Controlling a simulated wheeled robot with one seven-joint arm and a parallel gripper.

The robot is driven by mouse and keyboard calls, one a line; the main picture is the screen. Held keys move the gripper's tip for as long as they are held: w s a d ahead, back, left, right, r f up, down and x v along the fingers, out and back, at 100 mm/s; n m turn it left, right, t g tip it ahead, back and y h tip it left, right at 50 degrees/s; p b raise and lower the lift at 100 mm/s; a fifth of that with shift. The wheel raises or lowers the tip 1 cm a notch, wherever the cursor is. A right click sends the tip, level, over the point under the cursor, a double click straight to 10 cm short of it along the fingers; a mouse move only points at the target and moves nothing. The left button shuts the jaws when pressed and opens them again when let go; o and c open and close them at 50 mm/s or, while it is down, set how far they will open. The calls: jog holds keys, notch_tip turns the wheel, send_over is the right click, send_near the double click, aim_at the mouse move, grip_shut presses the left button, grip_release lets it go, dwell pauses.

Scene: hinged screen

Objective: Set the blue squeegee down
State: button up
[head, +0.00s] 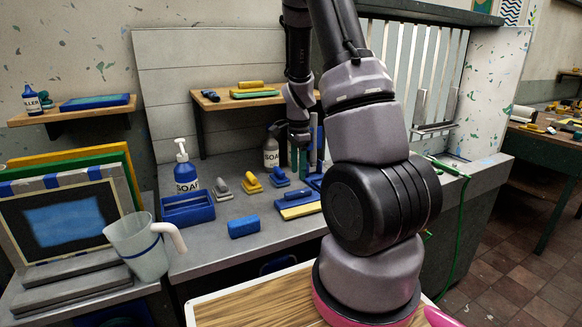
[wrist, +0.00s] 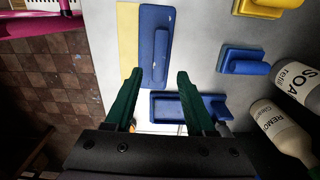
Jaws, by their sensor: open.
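A long blue tool with a raised blue grip bar, which I take for the blue squeegee (wrist: 157,60), lies flat on the grey bench beside a yellow strip (wrist: 128,30). In the head view the blue squeegee (head: 297,196) shows near the bench's front, behind the yellow edge. My gripper (wrist: 157,74) is open, its green fingers pointing down. In the wrist view the squeegee's near end appears between the fingertips; I cannot tell how far above it they are. In the head view my gripper (head: 303,158) is partly hidden by my arm.
A blue block (head: 243,227), soap bottle (head: 186,172) and jug (head: 140,247) are farther left. Bare bench lies between them.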

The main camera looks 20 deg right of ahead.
aim_at(298, 191)
notch_tip(298, 191, down, 7)
jog(key=shift+r, duration=0.15)
jog(key=shift+f, duration=0.25)
jog(key=shift+c, duration=0.9)
jog(key=shift+r, duration=0.1)
grip_shut()
